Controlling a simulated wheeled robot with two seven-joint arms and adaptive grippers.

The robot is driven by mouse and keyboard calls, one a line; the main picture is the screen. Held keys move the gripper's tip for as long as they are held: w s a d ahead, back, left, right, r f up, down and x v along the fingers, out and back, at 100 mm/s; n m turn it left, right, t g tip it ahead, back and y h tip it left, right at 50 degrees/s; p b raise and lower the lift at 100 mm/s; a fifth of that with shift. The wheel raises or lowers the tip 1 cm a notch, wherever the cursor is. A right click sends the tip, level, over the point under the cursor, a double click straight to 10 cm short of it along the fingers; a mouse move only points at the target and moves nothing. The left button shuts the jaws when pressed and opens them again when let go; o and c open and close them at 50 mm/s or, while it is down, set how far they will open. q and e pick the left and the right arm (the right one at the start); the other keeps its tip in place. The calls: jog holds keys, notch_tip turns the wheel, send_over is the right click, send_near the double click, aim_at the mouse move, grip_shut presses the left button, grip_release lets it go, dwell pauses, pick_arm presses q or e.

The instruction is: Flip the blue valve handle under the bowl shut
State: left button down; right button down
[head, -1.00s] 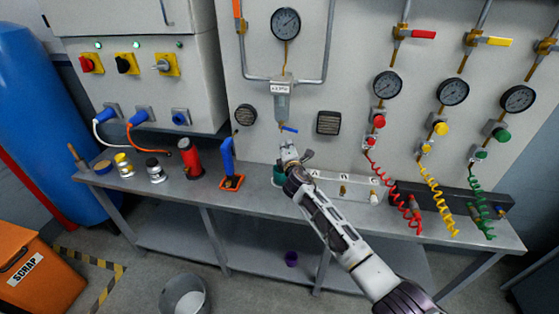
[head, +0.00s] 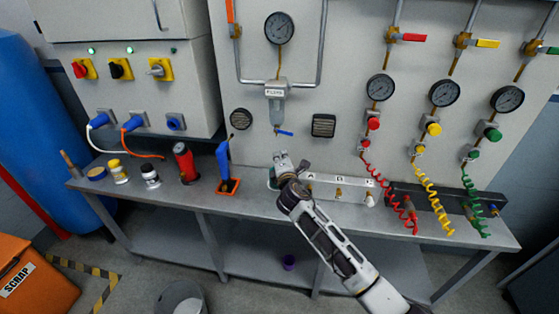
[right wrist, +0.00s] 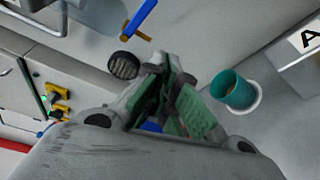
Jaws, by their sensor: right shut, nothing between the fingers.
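The blue valve handle (head: 285,133) is under the clear filter bowl (head: 276,112) on the panel. It points sideways to the right from its small brass stem. In the right wrist view the blue handle (right wrist: 141,18) shows at the top, beyond the fingers. My right gripper (head: 282,157) is shut and empty, below the handle and apart from it. Its green-padded fingers (right wrist: 168,80) show in the right wrist view. My left gripper is not in view.
A teal cup (right wrist: 236,90) stands on the bench close to my right gripper; my gripper partly hides it in the head view. A blue tool in an orange holder (head: 228,186) stands left of it. Round and square vents (head: 324,125) flank the handle.

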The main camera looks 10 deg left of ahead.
jog(key=shift+s+r, duration=0.3)
jog(key=shift+s, duration=0.6)
jog(key=shift+s+r, duration=0.25)
jog(key=shift+s, duration=0.6)
jog(key=shift+d, duration=0.1)
